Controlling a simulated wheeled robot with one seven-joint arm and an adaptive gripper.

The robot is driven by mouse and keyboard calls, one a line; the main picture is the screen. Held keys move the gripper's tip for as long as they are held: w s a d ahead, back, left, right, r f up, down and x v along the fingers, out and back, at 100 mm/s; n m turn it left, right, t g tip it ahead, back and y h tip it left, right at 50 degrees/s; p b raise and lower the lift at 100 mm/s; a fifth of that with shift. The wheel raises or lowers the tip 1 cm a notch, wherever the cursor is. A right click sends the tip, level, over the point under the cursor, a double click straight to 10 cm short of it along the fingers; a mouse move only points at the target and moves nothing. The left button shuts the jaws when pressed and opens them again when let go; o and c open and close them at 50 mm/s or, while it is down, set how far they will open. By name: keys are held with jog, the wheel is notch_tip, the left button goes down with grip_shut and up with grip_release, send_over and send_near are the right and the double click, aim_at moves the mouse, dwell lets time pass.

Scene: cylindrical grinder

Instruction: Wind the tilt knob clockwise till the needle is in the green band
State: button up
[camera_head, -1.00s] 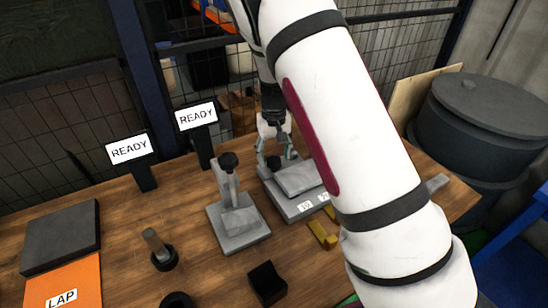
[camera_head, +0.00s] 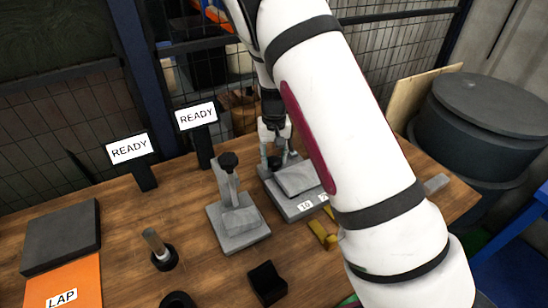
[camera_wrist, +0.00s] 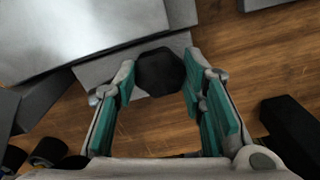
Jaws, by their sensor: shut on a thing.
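The tilt knob is a dark faceted knob (camera_wrist: 160,72) beside a grey metal fixture with a tilted plate. It also shows as a small black knob (camera_head: 275,162) at the left of the fixture (camera_head: 296,178) in the head view. My gripper (camera_wrist: 159,67) has its teal-padded fingers on either side of the knob, shut on it. In the head view my gripper (camera_head: 274,150) reaches down at the fixture from behind. The fixture's front carries a white label reading 10 and a second one partly hidden by my arm. I see no needle or green band in either view.
A grey stand with a black-knobbed post (camera_head: 240,229) is left of the fixture. A yellow piece (camera_head: 322,233) and a black block (camera_head: 267,284) lie in front. Two READY signs (camera_head: 129,149) stand at the back. A mesh fence (camera_head: 60,120) runs behind the table.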

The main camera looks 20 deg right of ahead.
aim_at(274, 160)
jog(key=m, duration=0.4)
dwell(0.3)
jog(key=o, duration=1.2)
jog(key=shift+c, duration=0.2)
notch_tip(274, 160, up, 12)
